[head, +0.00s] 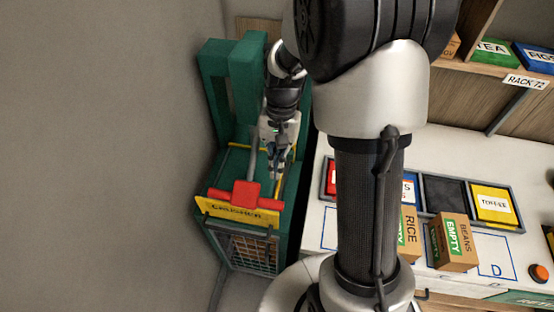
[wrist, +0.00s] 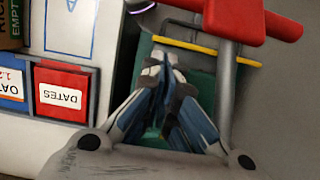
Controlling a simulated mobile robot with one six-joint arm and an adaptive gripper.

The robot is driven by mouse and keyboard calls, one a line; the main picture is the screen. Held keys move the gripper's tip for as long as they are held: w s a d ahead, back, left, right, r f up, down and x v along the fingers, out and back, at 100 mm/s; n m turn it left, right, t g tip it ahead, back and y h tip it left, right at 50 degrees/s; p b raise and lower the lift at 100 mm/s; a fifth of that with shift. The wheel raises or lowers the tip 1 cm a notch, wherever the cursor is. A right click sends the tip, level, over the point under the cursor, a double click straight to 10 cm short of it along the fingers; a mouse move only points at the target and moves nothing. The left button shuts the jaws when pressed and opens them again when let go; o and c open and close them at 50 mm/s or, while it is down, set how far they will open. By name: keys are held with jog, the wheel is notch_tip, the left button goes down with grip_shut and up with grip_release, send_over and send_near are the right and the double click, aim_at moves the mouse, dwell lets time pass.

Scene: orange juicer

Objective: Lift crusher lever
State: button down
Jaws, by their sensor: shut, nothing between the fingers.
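The green crusher (head: 220,85) stands against the wall in the head view, with a yellow sign (head: 224,211) on its front. Its lever has a red T-shaped handle (head: 246,194) on a grey shaft and lies low, with the handle just above the sign. In the wrist view the red handle (wrist: 238,18) is at the top right and the grey shaft (wrist: 226,95) runs down from it. My gripper (head: 275,173) is shut and empty, right of the shaft and behind the handle. In the wrist view its fingertips (wrist: 164,68) are left of the shaft, apart from it.
A yellow bar (wrist: 192,46) crosses the crusher near my fingertips. A white counter (head: 325,222) to the right holds colored bins and the rice (head: 410,232) and beans (head: 452,242) boxes. A wall (head: 100,150) borders the crusher on the left.

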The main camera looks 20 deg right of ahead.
jog(key=d+b+x, duration=0.1)
jog(key=x, duration=0.5)
jog(key=shift+s+a+r, duration=1.25)
jog(key=shift+a+r, duration=0.15)
jog(key=shift+a, duration=0.05)
jog(key=shift+s, duration=0.1)
jog(key=s+a+r+g+y+p, duration=0.1)
jog(key=r+g+y+p, duration=0.1)
jog(key=r+p, duration=1)
jog(key=s+a+r+g+y+p, duration=0.1)
jog(key=s+r+g+p, duration=0.1)
jog(key=r+p, duration=1)
jog(key=shift+a+r+g+y, duration=0.2)
jog(key=shift+r+g+y, duration=0.3)
jog(key=shift+r, duration=1.8)
jog(key=shift+s, duration=0.15)
